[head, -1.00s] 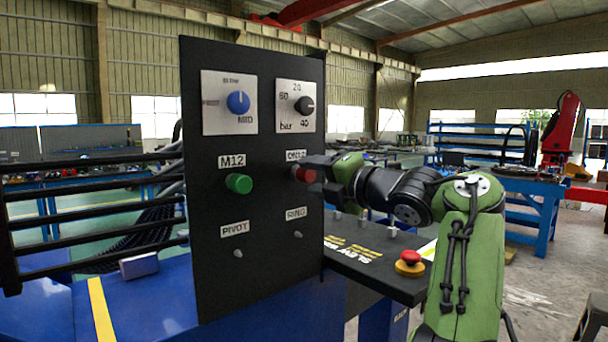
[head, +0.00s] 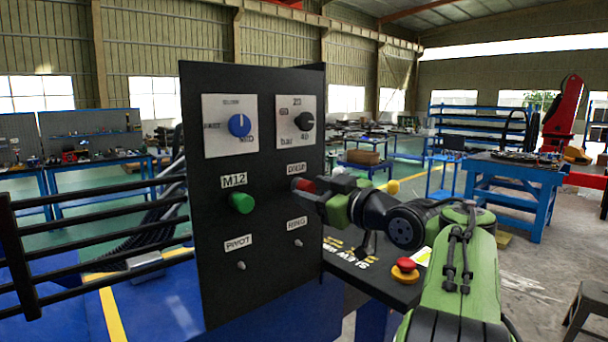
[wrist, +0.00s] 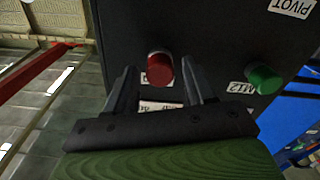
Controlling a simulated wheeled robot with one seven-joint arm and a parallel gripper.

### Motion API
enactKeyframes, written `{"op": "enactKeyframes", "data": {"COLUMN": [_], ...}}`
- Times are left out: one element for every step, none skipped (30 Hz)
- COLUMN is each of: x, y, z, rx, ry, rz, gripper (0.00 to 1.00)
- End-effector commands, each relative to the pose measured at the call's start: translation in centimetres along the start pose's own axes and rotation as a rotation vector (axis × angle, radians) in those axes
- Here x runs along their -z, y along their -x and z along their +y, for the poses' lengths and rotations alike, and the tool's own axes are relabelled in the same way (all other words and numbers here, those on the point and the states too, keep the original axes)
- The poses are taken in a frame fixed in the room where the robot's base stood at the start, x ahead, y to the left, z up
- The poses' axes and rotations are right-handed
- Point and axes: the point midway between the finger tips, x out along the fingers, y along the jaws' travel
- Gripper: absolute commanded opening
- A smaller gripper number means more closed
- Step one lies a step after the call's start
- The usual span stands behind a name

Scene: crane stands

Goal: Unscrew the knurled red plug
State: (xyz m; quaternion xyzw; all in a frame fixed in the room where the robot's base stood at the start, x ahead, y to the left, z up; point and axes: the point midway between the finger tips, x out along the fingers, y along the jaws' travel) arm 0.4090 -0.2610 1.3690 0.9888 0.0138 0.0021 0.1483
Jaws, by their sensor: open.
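The red plug (head: 303,185) sticks out of the black panel (head: 268,265), under a label partly hidden by glare. It also shows in the wrist view (wrist: 160,70), between the tips of my gripper's two dark fingers. My gripper (head: 314,190) is open in front of the panel, its fingers on either side of the plug. In the wrist view (wrist: 160,82) a gap shows between the plug and the right finger; contact on the left cannot be told. The plug's seat in the panel is partly hidden in the head view.
A green plug (head: 241,203) labelled M12 is left of the red one. A blue knob (head: 239,125) and a black knob (head: 305,121) are above, two small pins below. Black rails (head: 100,222) are at left.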

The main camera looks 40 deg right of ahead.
Motion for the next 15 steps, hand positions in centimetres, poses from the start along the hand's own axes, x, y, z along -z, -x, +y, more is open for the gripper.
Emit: {"op": "enactKeyframes", "data": {"x": [0.54,0.62,0.62,0.6,0.53,0.39,0.3,0.31,0.42,0.55,0.66,0.7,0.68,0.64,0.51], "y": [-0.02,-0.01,-0.02,-0.01,-0.01,-0.01,-0.01,-0.02,-0.02,-0.02,-0.02,-0.01,-0.01,-0.01,-0.01], "z": [0.14,0.15,0.15,0.14,0.12,0.07,0.05,0.06,0.09,0.14,0.17,0.17,0.14,0.14,0.09], "rx": [0.001,0.001,0.001,0.001,0.0,0.0,0.0,0.0,0.0,0.0,0.0,0.001,0.001,0.001,0.001], "ry": [-0.099,-0.17,-0.252,-0.301,-0.339,-0.37,-0.388,-0.416,-0.479,-0.541,-0.605,-0.683,-0.733,-0.771,-0.807], "rz": [-0.001,-0.001,-0.002,-0.001,0.0,0.0,0.0,-0.001,-0.002,-0.002,-0.002,-0.002,-0.002,-0.001,0.0], "gripper": [0.54,0.54,0.54,0.54,0.54,0.54,0.54,0.54,0.54,0.54,0.54,0.54,0.54,0.54,0.54]}}
